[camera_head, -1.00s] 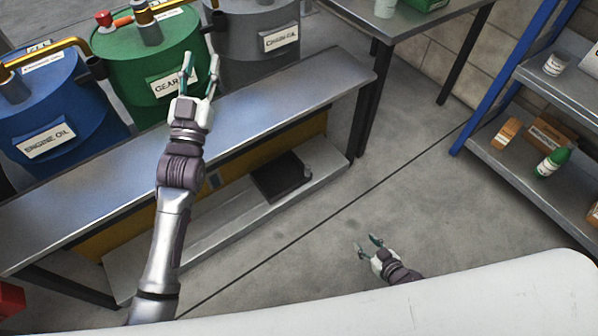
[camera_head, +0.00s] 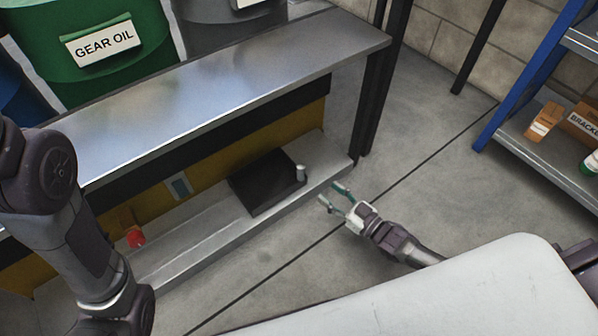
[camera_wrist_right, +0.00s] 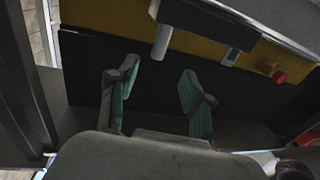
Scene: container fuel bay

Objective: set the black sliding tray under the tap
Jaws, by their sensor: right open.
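The black sliding tray (camera_head: 262,186) lies flat on the low shelf under the steel bench. A short pale upright cylinder (camera_head: 300,173) stands at its right corner. My right gripper (camera_head: 333,195) is open and empty, in front of and right of the tray, apart from it. In the right wrist view the open fingers (camera_wrist_right: 159,74) have nothing between them. The tray (camera_wrist_right: 205,24) and its pale cylinder (camera_wrist_right: 162,42) show beyond them at the top. My left arm comes in at the left, but its gripper is out of the picture. No tap shows clearly now.
The steel bench top (camera_head: 215,85) overhangs the low shelf (camera_head: 190,245). A green gear oil drum (camera_head: 95,45) stands behind it. A small red item (camera_head: 135,237) is left of the tray. The dark bench leg (camera_head: 373,95) stands behind my right gripper.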

